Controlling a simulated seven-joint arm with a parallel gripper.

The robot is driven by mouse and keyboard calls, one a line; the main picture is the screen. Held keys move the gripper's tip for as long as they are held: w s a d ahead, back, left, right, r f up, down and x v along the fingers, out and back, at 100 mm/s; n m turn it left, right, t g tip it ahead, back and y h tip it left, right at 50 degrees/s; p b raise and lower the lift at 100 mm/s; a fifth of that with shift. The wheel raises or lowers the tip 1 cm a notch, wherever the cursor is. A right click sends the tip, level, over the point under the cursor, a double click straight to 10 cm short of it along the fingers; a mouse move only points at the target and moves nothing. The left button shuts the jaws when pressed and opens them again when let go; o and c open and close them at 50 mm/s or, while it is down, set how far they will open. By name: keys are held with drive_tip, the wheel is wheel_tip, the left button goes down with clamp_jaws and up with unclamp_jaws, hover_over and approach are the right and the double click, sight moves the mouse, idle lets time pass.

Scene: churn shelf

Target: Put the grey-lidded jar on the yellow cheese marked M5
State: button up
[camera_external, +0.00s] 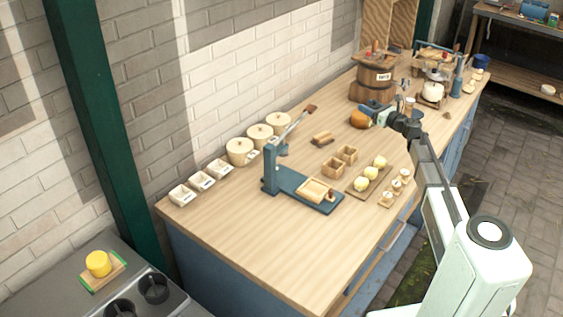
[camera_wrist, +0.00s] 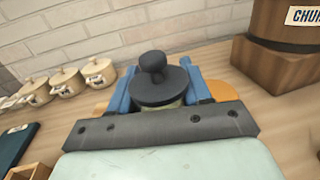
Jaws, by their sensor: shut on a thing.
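In the wrist view a jar with a dark grey knobbed lid (camera_wrist: 160,82) sits between the blue fingers of my gripper (camera_wrist: 160,95), which is shut on it; the jar's body is mostly hidden. In the external view my gripper (camera_external: 379,116) is at the far part of the bench, in front of the churn, and the jar cannot be made out there. A yellow cylinder (camera_external: 98,264), perhaps the cheese, stands on a green-edged board (camera_external: 88,281) at the lower left, far from my gripper. No M5 mark is readable.
An orange rounded thing (camera_external: 359,119) is right beside my gripper, also behind the jar in the wrist view (camera_wrist: 221,91). The wooden churn (camera_external: 368,84) stands behind.

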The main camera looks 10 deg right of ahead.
drive_tip(key=s+d+r+m+t+h, duration=0.2)
drive_tip(key=s+d+m+t+h, duration=0.15)
drive_tip(key=d+m+h, duration=0.5)
drive_tip(key=shift+s+a+r+n+h, duration=0.75)
drive_tip(key=shift+s+r, duration=1.2)
drive_tip(key=shift+s, duration=0.9)
drive_tip(key=s+a+r+n+g+y, duration=0.1)
drive_tip(key=a+r+n+y, duration=0.3)
drive_tip(key=a, duration=0.9)
drive_tip(key=s+a+r+n+g+y, duration=0.1)
drive_tip(key=a+r+y, duration=0.45)
drive_tip(key=a, duration=0.75)
drive_tip(key=s+a+r+n+g+y, duration=0.2)
drive_tip(key=s+a+r, duration=0.2)
drive_tip(key=a, duration=0.4)
drive_tip(key=s+a+r+n+g+y, duration=0.1)
drive_tip(key=s+a+r+n+g, duration=0.2)
drive_tip(key=a, duration=0.5)
drive_tip(key=s+a+r+n+g+y, duration=0.15)
drive_tip(key=s+a+r, duration=0.25)
drive_tip(key=a, duration=0.5)
drive_tip(key=n+g+y, duration=0.3)
drive_tip(key=n+g, duration=0.8)
drive_tip(key=g, duration=0.6)
hover_over(89, 261)
wheel_tip(89, 261, down, 16)
wheel_tip(89, 261, down, 9)
drive_tip(key=shift+r, duration=0.1)
